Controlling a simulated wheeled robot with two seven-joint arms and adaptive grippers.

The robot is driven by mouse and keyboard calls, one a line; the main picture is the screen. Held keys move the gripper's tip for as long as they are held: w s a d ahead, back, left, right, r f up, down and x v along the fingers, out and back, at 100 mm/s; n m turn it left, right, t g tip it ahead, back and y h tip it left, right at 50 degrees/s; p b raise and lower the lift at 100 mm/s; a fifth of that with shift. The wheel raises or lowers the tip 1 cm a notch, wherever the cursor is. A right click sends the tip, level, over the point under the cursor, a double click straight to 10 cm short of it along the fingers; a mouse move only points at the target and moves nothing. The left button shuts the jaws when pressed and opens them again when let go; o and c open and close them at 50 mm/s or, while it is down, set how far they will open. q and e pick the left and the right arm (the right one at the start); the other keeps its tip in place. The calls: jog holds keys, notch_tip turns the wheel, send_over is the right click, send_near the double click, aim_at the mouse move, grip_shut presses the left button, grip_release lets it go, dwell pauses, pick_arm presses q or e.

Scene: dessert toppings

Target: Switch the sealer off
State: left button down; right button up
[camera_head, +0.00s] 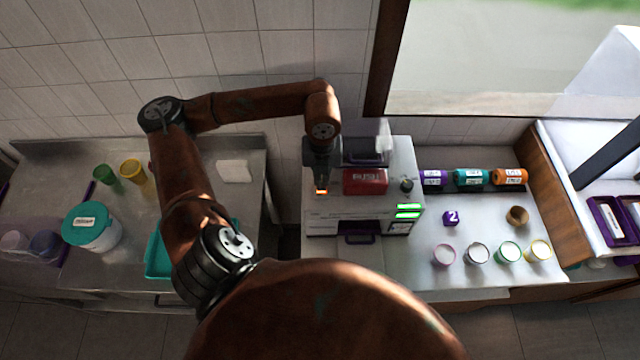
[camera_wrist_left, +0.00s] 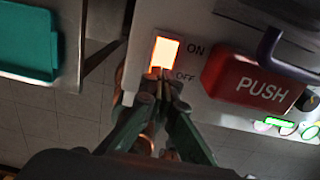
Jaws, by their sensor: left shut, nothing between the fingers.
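The sealer (camera_head: 345,214) is a pale box in the middle of the head view, with a red PUSH button (camera_head: 365,181) on top. Its switch (camera_wrist_left: 166,50) glows orange in the left wrist view, with ON printed beside its upper end and OFF beside its lower end. My left gripper (camera_wrist_left: 162,78) is shut and empty, its fingertips at the OFF end of the switch. Whether they touch it I cannot tell. In the head view the left gripper (camera_head: 321,182) points down over the sealer's left side, and the orange glow shows at its tip. My right gripper is not in view.
A dark knob (camera_head: 406,185) and green lit indicators (camera_head: 408,210) sit right of the PUSH button. Labelled rolls (camera_head: 473,178) and several small cups (camera_head: 477,253) stand on the right counter. A teal-lidded tub (camera_head: 90,224) stands on the left counter. A gap separates the counters.

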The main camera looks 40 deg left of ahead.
pick_arm(q)
jog(key=shift+s+f+b, duration=0.1)
jog(key=shift+f+b, duration=0.85)
jog(key=shift+f, duration=0.1)
dwell(0.4)
jog(key=shift+r, duration=0.15)
jog(key=shift+r+p, duration=0.4)
jog(key=shift+r, duration=0.15)
jog(key=shift+r+p, duration=1.3)
jog(key=shift+r, duration=1.6)
jog(key=shift+f, duration=0.1)
